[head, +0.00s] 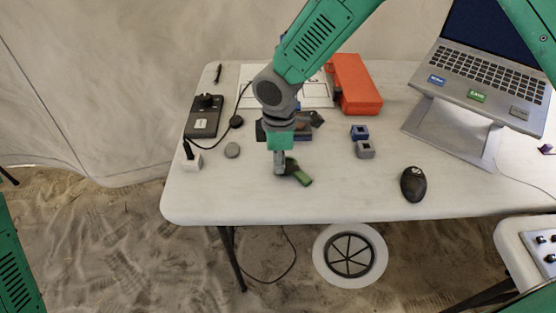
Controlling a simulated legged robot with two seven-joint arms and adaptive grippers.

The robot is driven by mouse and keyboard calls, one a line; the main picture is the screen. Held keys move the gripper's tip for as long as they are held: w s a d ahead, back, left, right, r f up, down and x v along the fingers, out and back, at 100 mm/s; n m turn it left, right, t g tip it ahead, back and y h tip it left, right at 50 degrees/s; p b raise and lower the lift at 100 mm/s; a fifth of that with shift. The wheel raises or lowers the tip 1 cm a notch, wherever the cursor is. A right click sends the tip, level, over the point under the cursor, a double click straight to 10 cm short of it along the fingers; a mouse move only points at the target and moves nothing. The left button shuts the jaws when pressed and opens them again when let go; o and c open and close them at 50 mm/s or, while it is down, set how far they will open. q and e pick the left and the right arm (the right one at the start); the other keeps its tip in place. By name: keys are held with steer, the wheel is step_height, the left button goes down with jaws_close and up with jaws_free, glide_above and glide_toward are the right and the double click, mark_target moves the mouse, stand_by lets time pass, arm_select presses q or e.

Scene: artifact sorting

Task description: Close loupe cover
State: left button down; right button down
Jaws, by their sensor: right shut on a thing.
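My right gripper (280,165) reaches down from the top of the head view to the front middle of the white table. It is shut on a small green thing (301,176), likely the loupe or its cover. The green part sticks out to the right of the fingertips, tilted, close above or at the table top. The gripper and wrist hide the rest of it, so I cannot tell how far the cover is open. My left gripper is out of view.
An orange case (358,85), a blue block (359,132), a grey block (365,150) and a black mouse (413,184) lie to the right. A laptop (485,75) stands behind them. A black device (203,117) and grey disc (232,150) are left. The front table strip is clear.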

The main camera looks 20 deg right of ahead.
steer(key=shift+w+m+p, duration=0.25)
steer(key=shift+m+p, duration=0.35)
steer(key=shift+m, duration=0.1)
stand_by(1.1)
steer(key=c, duration=1.6)
jaws_free()
steer(key=shift+o, duration=0.2)
step_height(320, 180, up, 12)
steer(key=shift+f, duration=0.1)
